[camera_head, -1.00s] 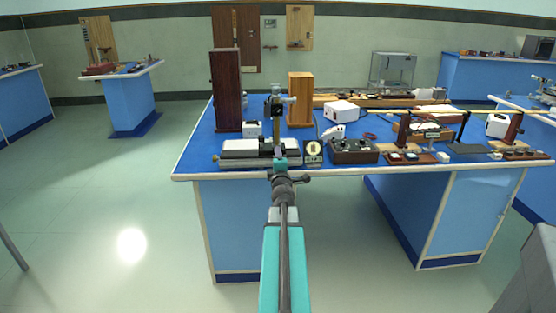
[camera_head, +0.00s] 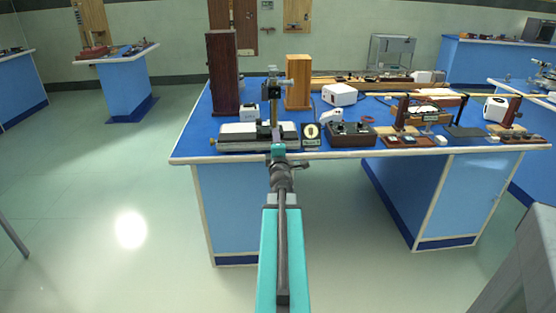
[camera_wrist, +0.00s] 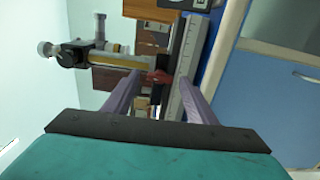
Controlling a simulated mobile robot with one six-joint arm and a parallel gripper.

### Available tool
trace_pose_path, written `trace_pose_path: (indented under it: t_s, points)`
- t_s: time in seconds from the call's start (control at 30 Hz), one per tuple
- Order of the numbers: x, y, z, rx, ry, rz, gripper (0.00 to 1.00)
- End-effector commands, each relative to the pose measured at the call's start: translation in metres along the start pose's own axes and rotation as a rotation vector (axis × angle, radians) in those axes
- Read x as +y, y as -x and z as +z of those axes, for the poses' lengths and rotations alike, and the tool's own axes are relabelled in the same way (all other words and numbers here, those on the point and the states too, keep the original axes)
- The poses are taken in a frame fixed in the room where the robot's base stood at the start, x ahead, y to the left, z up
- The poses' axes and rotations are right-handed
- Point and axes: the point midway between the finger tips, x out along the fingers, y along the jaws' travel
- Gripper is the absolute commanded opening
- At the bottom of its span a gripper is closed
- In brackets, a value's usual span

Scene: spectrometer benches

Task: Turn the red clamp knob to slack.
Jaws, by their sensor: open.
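The red clamp knob (camera_wrist: 158,76) is small and shows in the wrist view, between and beyond my two fingers, on a dark part of a bench instrument. My gripper (camera_wrist: 160,84) is open, with one pale purple finger on each side of the knob; I cannot tell whether either touches it. In the head view my gripper (camera_head: 277,148) is at the bench's front edge, in front of the instrument's upright post (camera_head: 274,100) and its grey-white base (camera_head: 243,134). The knob cannot be made out there.
The blue-topped bench (camera_head: 190,148) carries a tall dark wooden block (camera_head: 223,75), a lighter wooden block (camera_head: 298,83), a dial sign (camera_head: 311,136) and a black control box (camera_head: 351,135) close to the right of the gripper.

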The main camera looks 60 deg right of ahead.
Motion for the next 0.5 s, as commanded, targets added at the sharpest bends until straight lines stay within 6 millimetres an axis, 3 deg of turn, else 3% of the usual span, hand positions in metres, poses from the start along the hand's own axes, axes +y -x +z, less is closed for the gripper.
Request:
trace_pose_path:
  t_s: [0.13, 0.5]
  points:
    - [0.0, 0.015, 0.0, 0.0, 0.0, 0.0, 0.52]
    - [0.001, 0.026, -0.001, 0.005, -0.002, -0.003, 0.52]
